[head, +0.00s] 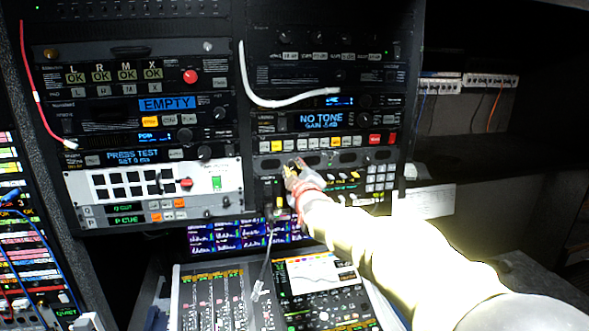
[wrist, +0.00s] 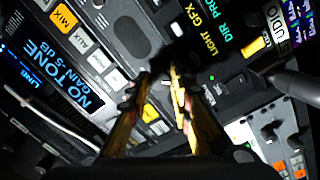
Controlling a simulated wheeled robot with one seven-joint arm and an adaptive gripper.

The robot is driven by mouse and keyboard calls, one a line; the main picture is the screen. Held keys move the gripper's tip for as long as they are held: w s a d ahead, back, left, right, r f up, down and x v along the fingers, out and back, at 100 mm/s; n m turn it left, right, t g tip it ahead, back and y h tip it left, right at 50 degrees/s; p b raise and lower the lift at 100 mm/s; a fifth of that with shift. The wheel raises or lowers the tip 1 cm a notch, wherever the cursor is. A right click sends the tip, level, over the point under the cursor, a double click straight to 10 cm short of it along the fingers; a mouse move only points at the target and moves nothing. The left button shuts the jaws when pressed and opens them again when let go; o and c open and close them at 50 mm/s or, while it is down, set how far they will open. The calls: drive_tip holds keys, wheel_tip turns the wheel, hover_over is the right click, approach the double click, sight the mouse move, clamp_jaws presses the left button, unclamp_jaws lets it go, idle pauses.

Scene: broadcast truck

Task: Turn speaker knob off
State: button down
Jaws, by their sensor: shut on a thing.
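My gripper (head: 291,171) reaches into the middle of the equipment rack, against the panel under the "NO TONE" unit. In the wrist view my gripper (wrist: 162,78) has its two yellow-brown fingers converging on a small dark knob, the speaker knob (wrist: 158,64). The fingers are shut on it. The knob is dark and mostly hidden by the fingertips, and its pointer and setting cannot be made out. In the head view the gripper and arm cover it.
The NO TONE unit (head: 322,121) sits just above, with a row of lit buttons. A white cable (head: 262,99) hangs at upper middle. A mixing console (head: 215,298) lies below. A white panel (head: 150,187) is at left. Dark shelf space (head: 490,180) is at right.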

drive_tip(key=shift+f, duration=0.2)
drive_tip(key=c, duration=1.6)
unclamp_jaws()
drive_tip(key=shift+r, duration=0.15)
drive_tip(key=v, duration=1.2)
